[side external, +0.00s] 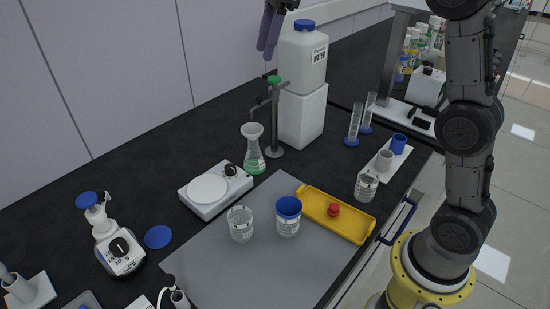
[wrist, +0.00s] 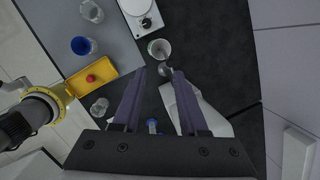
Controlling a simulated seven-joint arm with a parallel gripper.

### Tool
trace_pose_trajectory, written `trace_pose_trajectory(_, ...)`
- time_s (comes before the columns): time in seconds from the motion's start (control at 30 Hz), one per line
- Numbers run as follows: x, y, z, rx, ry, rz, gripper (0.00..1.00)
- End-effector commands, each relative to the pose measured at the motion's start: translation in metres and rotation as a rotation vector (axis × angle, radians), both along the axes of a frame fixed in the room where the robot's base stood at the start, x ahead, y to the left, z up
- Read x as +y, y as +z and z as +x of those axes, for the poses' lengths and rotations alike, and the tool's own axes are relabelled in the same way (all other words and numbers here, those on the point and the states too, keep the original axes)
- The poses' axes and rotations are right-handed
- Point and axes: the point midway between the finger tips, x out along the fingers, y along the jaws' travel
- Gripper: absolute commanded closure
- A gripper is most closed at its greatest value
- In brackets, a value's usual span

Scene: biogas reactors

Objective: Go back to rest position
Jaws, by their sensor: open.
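My gripper (side external: 266,45) is at the top of the side external view, high above the bench and just left of the white water container's blue cap in the picture. Its two purple fingers, also in the wrist view (wrist: 165,72), are apart with nothing held between them. The upper part of the gripper is cut off by the frame in the side external view. The white water container (side external: 304,62) stands upright on a white block (side external: 301,115). In the wrist view a white body (wrist: 190,103) lies partly behind the right finger.
A flask with green liquid (side external: 254,160) stands by a metal tap stand (side external: 275,125). A white scale-like device (side external: 208,189), clear beaker (side external: 241,225), blue-topped beaker (side external: 288,217) and yellow tray (side external: 350,229) with a red object (side external: 333,210) are nearby. The grey mat's front is clear.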

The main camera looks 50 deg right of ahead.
Motion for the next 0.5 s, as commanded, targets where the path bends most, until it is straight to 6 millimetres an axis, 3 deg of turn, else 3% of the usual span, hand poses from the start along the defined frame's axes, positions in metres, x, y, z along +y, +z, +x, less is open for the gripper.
trace_pose_trajectory(0.03,0.005,0.014,-0.021,-0.025,0.012,-0.008,0.57)
trace_pose_trajectory(0.2,0.013,0.034,-0.083,-0.104,0.139,-0.063,0.57)
trace_pose_trajectory(0.37,0.018,0.033,-0.142,-0.185,0.341,-0.149,0.57)
trace_pose_trajectory(0.5,0.018,0.018,-0.192,-0.254,0.563,-0.248,0.57)
